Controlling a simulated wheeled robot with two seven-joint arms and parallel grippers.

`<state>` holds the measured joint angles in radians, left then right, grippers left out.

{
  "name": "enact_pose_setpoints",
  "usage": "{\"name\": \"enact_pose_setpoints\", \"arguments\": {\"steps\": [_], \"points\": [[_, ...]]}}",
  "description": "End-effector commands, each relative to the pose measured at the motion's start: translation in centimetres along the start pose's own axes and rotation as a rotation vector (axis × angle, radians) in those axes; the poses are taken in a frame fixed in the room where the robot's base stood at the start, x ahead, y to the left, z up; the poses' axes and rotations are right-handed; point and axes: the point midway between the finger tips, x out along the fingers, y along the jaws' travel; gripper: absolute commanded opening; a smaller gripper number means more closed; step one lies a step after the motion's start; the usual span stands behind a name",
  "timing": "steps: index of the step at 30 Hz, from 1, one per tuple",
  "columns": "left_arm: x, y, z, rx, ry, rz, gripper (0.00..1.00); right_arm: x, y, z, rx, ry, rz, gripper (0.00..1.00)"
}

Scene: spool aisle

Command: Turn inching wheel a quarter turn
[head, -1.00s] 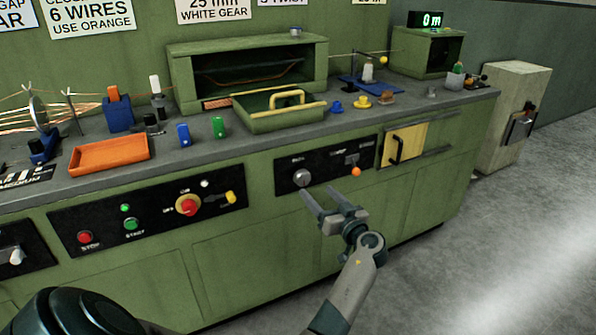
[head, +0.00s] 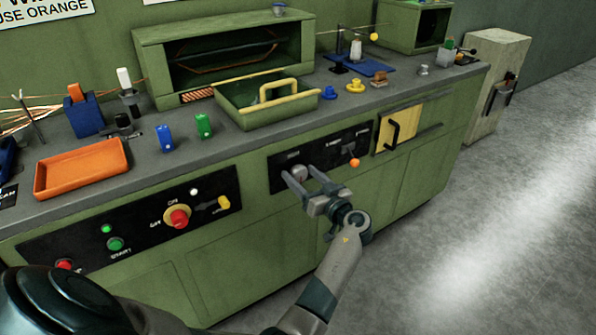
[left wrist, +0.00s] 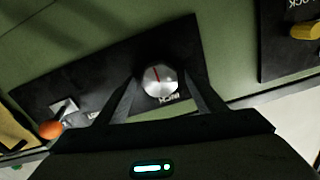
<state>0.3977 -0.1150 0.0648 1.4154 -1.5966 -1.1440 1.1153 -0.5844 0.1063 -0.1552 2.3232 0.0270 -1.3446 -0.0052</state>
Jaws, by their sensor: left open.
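The inching wheel (head: 298,173) is a small silver knob on a black panel of the green bench front. In the left wrist view the wheel (left wrist: 159,80) shows a red line on its face and a label at its edge reading upside down as "INCH". My left gripper (head: 303,181) is open, with its fingertips at the panel around the wheel. In the left wrist view one finger stands on each side of the wheel; I cannot tell whether they touch it. My right gripper is not in view.
An orange-tipped lever (head: 354,162) sits right of the wheel on the same panel. A red rotary switch (head: 177,217) and yellow lever (head: 224,202) are on the panel to the left. A green tray (head: 262,113) stands on the bench above. The floor at right is clear.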

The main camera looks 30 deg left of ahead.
Motion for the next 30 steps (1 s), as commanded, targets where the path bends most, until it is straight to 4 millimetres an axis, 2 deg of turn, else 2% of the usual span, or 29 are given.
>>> {"name": "enact_pose_setpoints", "arguments": {"steps": [8,13,14,23,30], "points": [[-0.04,0.02,0.03,0.0,0.0,0.0,0.63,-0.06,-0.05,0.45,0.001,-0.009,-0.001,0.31],[-0.03,0.01,0.02,0.0,0.0,0.0,0.25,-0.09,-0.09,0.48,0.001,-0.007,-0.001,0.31],[-0.03,0.01,0.02,0.0,0.0,0.0,0.22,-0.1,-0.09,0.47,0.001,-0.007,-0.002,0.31],[-0.02,0.02,0.02,0.016,0.0,0.0,0.22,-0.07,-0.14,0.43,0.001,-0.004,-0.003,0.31],[-0.01,0.07,0.05,0.096,0.0,0.0,0.22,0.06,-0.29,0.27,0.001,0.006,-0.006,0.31]]}}
